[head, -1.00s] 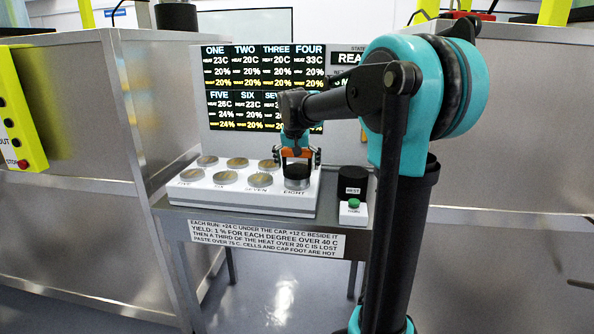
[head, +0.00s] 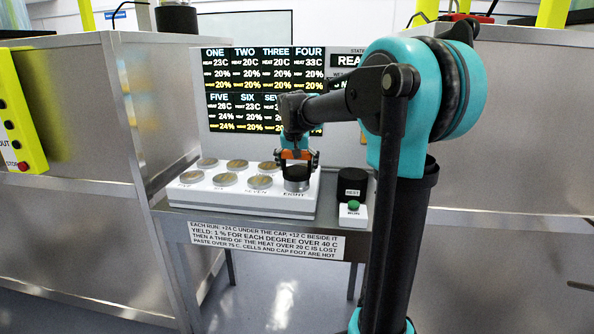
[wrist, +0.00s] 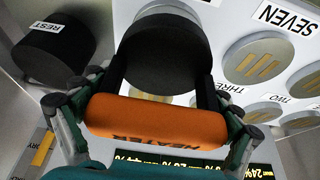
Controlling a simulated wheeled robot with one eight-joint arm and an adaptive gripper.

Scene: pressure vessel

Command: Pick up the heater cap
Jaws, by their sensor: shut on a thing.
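The heater cap has an orange handle marked HEATER (wrist: 155,118) and a round black body (wrist: 165,55). In the head view, its orange handle (head: 297,155) is between my fingers and its dark body (head: 297,172) is upright over the cell labelled EIGHT (head: 297,185). My gripper (head: 298,158) is shut on the handle, with one finger at each end, as the wrist view shows. I cannot tell whether the cap's foot touches the cell or is slightly above it.
The white block (head: 240,202) holds several metal discs left of the cap. A black REST stand (head: 352,182) and a RUN box with a green button (head: 353,206) stand close on the right. The readout panel (head: 245,100) rises behind.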

